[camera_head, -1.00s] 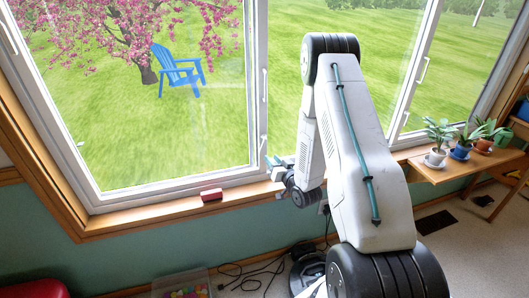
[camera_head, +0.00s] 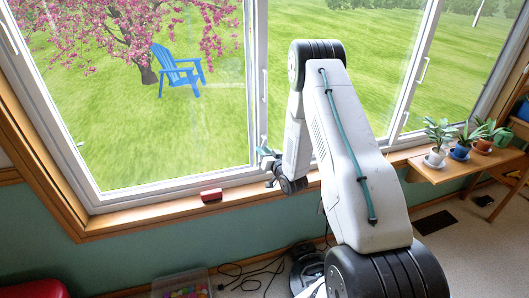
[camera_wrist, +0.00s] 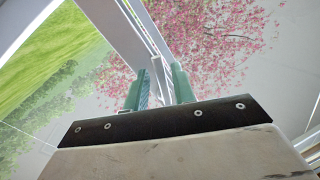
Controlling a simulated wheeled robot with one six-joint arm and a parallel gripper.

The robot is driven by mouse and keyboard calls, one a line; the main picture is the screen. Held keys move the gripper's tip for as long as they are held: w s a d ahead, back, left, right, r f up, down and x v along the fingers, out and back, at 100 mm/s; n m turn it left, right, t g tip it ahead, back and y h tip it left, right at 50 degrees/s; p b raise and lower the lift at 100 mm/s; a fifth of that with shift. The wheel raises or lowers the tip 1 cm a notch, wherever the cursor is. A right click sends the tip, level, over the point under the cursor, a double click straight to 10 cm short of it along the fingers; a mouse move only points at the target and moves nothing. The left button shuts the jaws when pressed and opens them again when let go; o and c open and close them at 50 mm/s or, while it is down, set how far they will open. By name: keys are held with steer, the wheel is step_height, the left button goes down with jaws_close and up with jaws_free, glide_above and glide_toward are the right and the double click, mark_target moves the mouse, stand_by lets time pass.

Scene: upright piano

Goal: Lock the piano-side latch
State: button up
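My gripper (camera_head: 264,153) is at the lower part of the white post between the left and middle window panes, just above the wooden sill. In the wrist view its two green fingers (camera_wrist: 161,88) stand apart. A slim white lever-like part (camera_wrist: 157,78) of the window frame shows between or just beyond them; I cannot tell whether they touch it. A white latch handle (camera_head: 264,86) is higher on the same post. Another handle (camera_head: 423,70) is on the right window frame, and one (camera_head: 9,36) is at the far left. The pictures do not show which is piano-side.
A red block (camera_head: 211,195) lies on the wooden sill (camera_head: 150,217) left of my gripper. Potted plants (camera_head: 460,150) stand on a wooden table at the right. A clear bin (camera_head: 182,285) and black cables (camera_head: 250,275) are on the floor below.

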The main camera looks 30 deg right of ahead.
jaws_close()
steer(key=shift+s+d+n+g, duration=0.15)
steer(key=shift+d+n, duration=0.25)
steer(key=shift+n, duration=0.5)
steer(key=shift+s+d+n+g, duration=0.1)
steer(key=shift+d+n+g, duration=0.2)
steer(key=shift+n, duration=0.6)
steer(key=shift+o, duration=1.5)
jaws_free()
steer(key=s, duration=0.7)
steer(key=shift+s+a+r, duration=0.25)
steer(key=shift+s, duration=0.1)
